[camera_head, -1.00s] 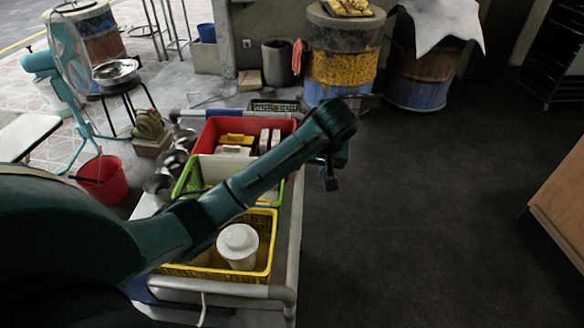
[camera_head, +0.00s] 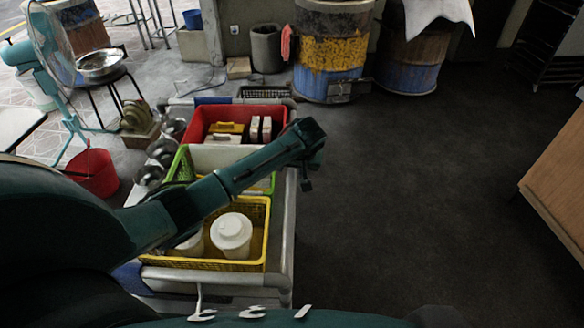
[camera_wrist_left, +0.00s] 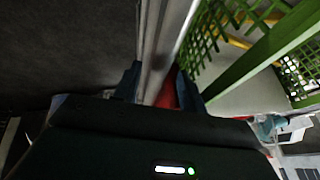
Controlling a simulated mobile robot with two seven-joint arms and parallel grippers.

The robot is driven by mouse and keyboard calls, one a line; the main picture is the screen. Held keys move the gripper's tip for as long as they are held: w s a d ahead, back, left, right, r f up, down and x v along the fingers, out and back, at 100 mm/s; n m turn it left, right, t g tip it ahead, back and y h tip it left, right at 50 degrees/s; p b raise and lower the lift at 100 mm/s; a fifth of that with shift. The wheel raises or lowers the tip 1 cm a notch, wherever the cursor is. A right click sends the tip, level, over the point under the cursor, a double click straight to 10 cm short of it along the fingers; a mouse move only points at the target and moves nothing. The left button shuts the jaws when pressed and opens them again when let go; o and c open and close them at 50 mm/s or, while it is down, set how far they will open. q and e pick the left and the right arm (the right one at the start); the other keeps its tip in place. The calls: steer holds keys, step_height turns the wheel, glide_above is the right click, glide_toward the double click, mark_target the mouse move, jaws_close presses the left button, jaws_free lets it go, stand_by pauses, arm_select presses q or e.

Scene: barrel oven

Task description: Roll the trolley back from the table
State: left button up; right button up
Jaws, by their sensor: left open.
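The trolley (camera_head: 287,235) is a grey tube-framed cart carrying red, green and yellow baskets. It stands left of centre in the head view, and its rail (camera_wrist_left: 160,45) also shows in the left wrist view. My left arm reaches across the trolley. My left gripper (camera_head: 306,184) hangs by the right side rail. In the wrist view its open fingers (camera_wrist_left: 160,88) appear on either side of the rail; whether they touch it I cannot tell. A wooden table or counter (camera_head: 557,185) is at the right edge. My right gripper is not in view.
White-lidded containers (camera_head: 232,232) sit in the yellow basket (camera_head: 205,264). A red bucket (camera_head: 93,172) and a fan (camera_head: 50,50) stand on the left. Barrels (camera_head: 330,50) stand at the back. The dark floor (camera_head: 410,180) right of the trolley is clear.

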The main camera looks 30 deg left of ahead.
arm_select(q)
steer(key=shift+f, duration=0.2)
jaws_close()
stand_by(0.4)
